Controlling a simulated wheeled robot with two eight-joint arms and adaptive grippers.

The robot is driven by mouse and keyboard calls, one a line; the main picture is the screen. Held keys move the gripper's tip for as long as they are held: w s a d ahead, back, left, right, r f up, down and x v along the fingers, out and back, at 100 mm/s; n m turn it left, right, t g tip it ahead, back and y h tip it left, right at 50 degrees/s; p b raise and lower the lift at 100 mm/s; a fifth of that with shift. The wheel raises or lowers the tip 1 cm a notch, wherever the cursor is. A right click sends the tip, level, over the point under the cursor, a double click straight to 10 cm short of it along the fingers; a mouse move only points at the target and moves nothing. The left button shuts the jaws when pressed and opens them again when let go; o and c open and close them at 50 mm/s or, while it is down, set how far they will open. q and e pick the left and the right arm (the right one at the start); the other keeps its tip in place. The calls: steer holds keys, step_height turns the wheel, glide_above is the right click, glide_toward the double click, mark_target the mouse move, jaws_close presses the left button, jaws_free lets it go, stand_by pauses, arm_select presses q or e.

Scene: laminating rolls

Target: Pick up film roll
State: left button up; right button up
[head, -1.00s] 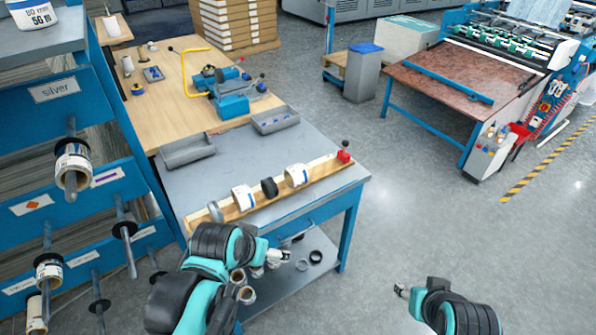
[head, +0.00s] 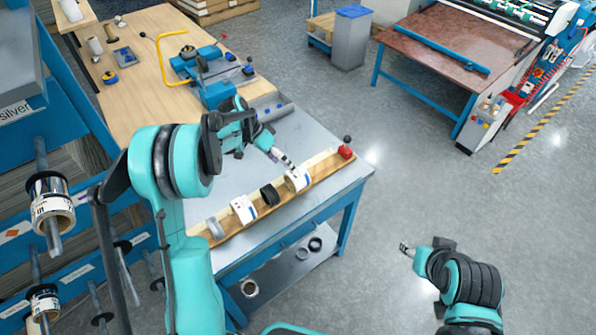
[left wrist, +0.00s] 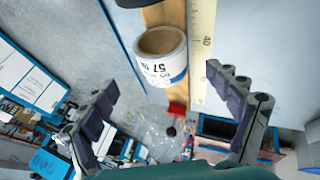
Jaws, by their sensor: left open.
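A white film roll with dark print and a blue band (head: 299,180) sits on a wooden rack (head: 228,238) near the table's front edge. In the left wrist view this roll (left wrist: 163,62) shows its open brown core, just ahead of and between my fingers. My left gripper (head: 288,161) is right by this roll in the head view; its fingers are spread wide and empty in the left wrist view (left wrist: 160,84). A second white roll (head: 243,209) lies further left on the rack. My right gripper (head: 405,248) is over the floor at right, too small to judge.
A black ring (head: 269,194) lies between the two rolls. A red block with a black knob (head: 346,152) marks the rack's right end. Shelves with rolls on pegs (head: 52,205) stand at left.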

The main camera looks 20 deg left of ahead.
mark_target(296, 176)
arm_select(q)
steer(key=b+x, duration=0.1)
steer(key=x, duration=0.3)
steer(key=b+x, duration=0.1)
steer(key=x, duration=0.1)
steer(key=b+x, duration=0.1)
steer(key=shift+w+d+f, duration=0.1)
steer(key=shift+w+f, duration=0.25)
steer(key=shift+r, duration=0.1)
steer(key=c, duration=1.3)
